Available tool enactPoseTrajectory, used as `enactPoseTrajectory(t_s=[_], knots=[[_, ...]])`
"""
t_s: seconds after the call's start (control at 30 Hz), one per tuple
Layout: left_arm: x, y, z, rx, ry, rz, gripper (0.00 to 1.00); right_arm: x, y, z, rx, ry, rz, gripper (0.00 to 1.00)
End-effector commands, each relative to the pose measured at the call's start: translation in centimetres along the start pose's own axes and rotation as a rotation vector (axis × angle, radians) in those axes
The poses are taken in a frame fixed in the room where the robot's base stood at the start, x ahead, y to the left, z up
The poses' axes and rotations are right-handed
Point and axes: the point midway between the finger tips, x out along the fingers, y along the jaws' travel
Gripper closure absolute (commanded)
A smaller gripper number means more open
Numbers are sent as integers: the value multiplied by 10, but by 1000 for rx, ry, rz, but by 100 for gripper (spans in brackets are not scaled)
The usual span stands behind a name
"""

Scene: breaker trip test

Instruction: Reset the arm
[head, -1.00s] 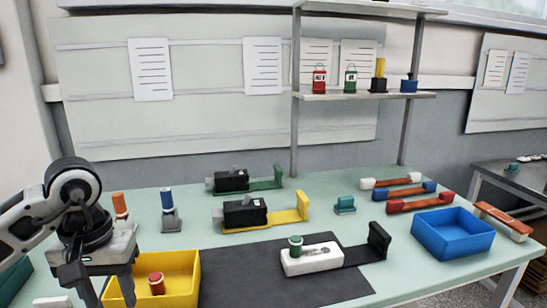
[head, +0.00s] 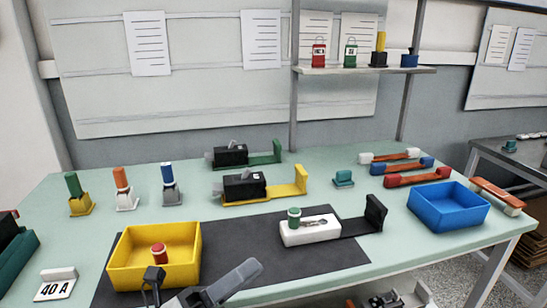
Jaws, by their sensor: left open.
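My left gripper (head: 196,288) is at the bottom edge of the head view, partly cut off, at the near side of the yellow bin. Its fingers are apart, with nothing seen between them. The yellow bin (head: 190,275) holds a red-topped piece (head: 158,254). A white block with a green knob (head: 310,232) and a black end bracket (head: 374,212) sit on the dark mat (head: 245,248). A black breaker on a yellow bracket (head: 244,187) and another on a green bracket (head: 231,155) stand behind. My right gripper cannot be made out.
Green (head: 74,186), orange (head: 121,178) and blue (head: 167,174) handled pieces stand at the left. A card marked 40 A (head: 56,288) lies in front. A blue bin (head: 449,208) and several coloured bars stand at the right. A shelf (head: 365,70) rises behind.

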Motion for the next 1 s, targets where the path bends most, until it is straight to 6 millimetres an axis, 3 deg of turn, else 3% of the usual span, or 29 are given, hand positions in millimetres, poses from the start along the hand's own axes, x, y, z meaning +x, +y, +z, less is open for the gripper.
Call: enactPoseTrajectory(t_s=[0.03,0.1,0.2,0.3,0.4,0.5,0.6,1.0], knots=[[-22,28,4,-315,-200,109,53,0,0,1,0,-2,0,55],[-60,67,3,-708,-462,231,53,0,0,1,1,-2,0,55],[-116,110,-22,-1143,-775,351,53,0,0,1,1,-3,0,55],[-166,136,-60,-1471,-1040,436,53,0,0,1,1,-3,0,55],[-202,146,-96,-1696,-1247,488,53,0,0,1,1,-3,0,55],[-224,149,-121,-1832,-1384,518,53,0,0,1,1,-3,0,55],[-234,150,-134,-1898,-1453,530,53,0,0,1,1,-3,0,55],[-236,150,-136,-1911,-1466,534,53,0,0,1,0,-2,0,55]])
